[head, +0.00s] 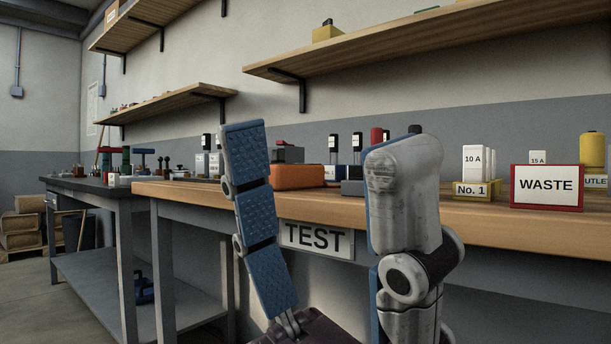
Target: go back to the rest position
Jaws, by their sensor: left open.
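My left gripper (322,140) stands upright in front of the wooden workbench (480,213), its fingers pointing up. One finger with blue textured pads is on the left, and the other, grey and worn with a blue edge, is on the right. The fingers are wide apart with nothing held between them. The fingers hide parts of the bench edge and of the things behind. My right gripper is not in view.
On the bench are an orange device (297,177), a No. 1 holder (476,189) with white blocks, and a red-framed WASTE box (546,186). A TEST sign (316,238) hangs below the edge. A dark-topped bench (88,186) stands left. Shelves (440,52) run above. Floor shows at lower left.

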